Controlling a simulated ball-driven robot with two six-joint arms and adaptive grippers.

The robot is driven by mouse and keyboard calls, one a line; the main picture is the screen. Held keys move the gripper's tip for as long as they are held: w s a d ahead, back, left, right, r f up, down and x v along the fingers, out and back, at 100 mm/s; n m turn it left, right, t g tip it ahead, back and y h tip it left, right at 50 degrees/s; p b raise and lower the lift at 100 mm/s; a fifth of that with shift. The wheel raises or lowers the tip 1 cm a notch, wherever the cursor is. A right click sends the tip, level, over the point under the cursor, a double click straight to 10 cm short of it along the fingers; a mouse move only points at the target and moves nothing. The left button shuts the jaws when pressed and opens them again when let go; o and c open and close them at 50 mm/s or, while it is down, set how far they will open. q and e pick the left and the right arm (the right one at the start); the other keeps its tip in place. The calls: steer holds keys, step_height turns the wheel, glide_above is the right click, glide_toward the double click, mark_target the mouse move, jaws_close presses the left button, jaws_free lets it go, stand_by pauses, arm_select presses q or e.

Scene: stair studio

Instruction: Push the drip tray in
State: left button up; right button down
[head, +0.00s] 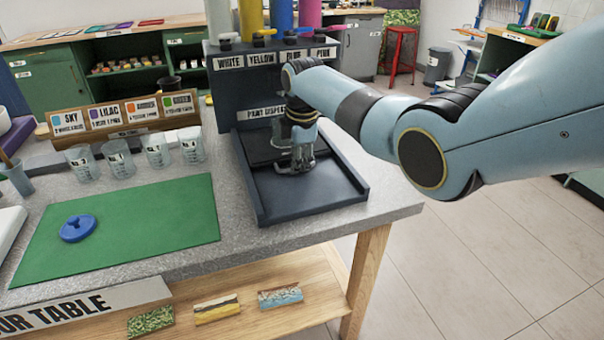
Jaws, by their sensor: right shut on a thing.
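The dark drip tray (312,197) lies at the right end of the grey table, reaching out toward the front from under the paint dispenser (228,103). It has low raised walls, and its front edge is near the table's edge. My right gripper (297,166) comes down from the right into the tray area. Its fingers are close together, shut on part of the tray; the exact contact is small and partly hidden. My right arm covers part of the dispenser's front. My left gripper is not in view.
Several clear cups (158,150) stand left of the tray before a label rack (125,115). A green mat (130,225) with a blue lid (78,228) lies front left. Coloured paint containers (282,17) top the dispenser.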

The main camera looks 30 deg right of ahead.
steer(key=shift+w+r, duration=0.1)
steer(key=shift+w, duration=0.1)
steer(key=c, duration=1.4)
jaws_free()
steer(key=shift+w, duration=0.15)
step_height(320, 180, up, 12)
steer(key=s, duration=0.2)
steer(key=shift+s+a+f, duration=0.15)
steer(key=shift+a+f, duration=0.05)
